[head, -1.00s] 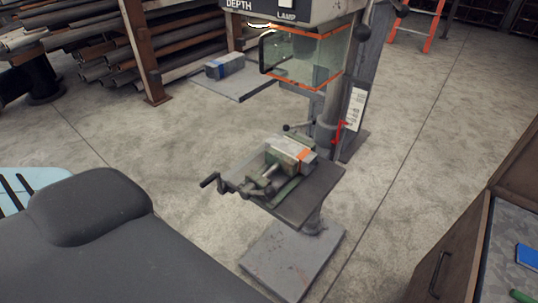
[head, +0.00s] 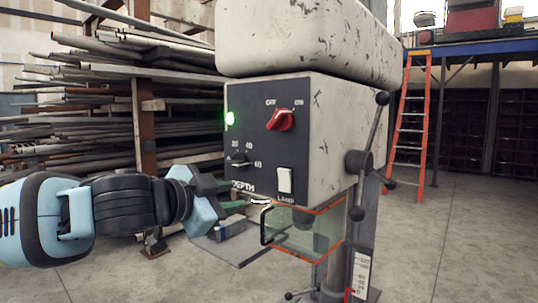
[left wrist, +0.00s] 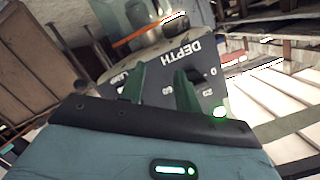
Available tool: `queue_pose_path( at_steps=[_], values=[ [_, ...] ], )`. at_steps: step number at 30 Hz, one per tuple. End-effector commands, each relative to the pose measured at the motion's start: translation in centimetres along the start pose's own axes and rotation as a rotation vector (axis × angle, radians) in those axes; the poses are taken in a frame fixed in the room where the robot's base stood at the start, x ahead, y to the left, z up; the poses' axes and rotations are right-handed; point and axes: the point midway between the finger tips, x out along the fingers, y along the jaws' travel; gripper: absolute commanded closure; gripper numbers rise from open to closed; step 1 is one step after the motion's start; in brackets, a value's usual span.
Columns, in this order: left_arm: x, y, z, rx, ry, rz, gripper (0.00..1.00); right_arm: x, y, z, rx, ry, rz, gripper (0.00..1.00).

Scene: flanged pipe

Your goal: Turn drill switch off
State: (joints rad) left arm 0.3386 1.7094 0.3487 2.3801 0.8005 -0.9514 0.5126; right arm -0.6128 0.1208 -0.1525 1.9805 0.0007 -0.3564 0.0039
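The drill's dark control panel (head: 262,165) faces me in the head view. The red rotary switch (head: 281,119) sits high on it, below the OFF and ON labels; its handle looks slanted toward ON. A green light (head: 230,118) glows at the panel's left edge. My left gripper (head: 236,206) is below and in front of the panel's lower left corner, near the DEPTH label. In the left wrist view its two green fingers (left wrist: 160,78) stand apart with nothing between them, before the upside-down panel (left wrist: 185,75). The red switch is not visible there. My right gripper is not in view.
A depth knob (head: 239,160) and white lamp switch (head: 285,181) share the panel. A clear guard (head: 305,232) hangs below. A lever handle (head: 357,163) sticks out on the drill's right side. Pipe racks (head: 90,100) stand behind left; an orange ladder (head: 411,130) stands behind right.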

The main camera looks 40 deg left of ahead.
Motion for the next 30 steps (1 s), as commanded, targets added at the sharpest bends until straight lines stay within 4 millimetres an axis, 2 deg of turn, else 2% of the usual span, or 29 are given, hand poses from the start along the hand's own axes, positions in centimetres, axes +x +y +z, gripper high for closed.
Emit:
queue_pose_path(
  at_steps=[1,3,6,10,14,20,23,30],
  values=[
    [-1.3,-1.1,-3.0,0.033,0.044,-0.022,0.67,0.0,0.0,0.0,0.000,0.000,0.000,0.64],
    [-2.9,-1.9,-6.3,0.057,0.093,-0.037,0.67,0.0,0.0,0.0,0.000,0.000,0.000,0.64],
    [-5.0,-2.4,-10.0,0.086,0.147,-0.053,0.67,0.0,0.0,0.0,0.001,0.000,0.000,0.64],
    [-6.8,-2.6,-12.9,0.110,0.189,-0.064,0.67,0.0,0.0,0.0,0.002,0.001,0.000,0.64],
    [-7.5,-2.5,-13.9,0.118,0.205,-0.067,0.67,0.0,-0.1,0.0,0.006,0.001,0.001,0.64],
    [-7.4,-2.5,-14.0,0.118,0.206,-0.066,0.67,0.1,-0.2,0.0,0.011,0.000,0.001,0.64],
    [-6.7,-2.5,-14.1,0.118,0.203,-0.065,0.67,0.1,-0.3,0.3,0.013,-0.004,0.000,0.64],
    [-3.5,-2.6,-14.6,0.120,0.200,-0.065,0.67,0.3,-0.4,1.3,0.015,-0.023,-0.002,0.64]
  ],
)
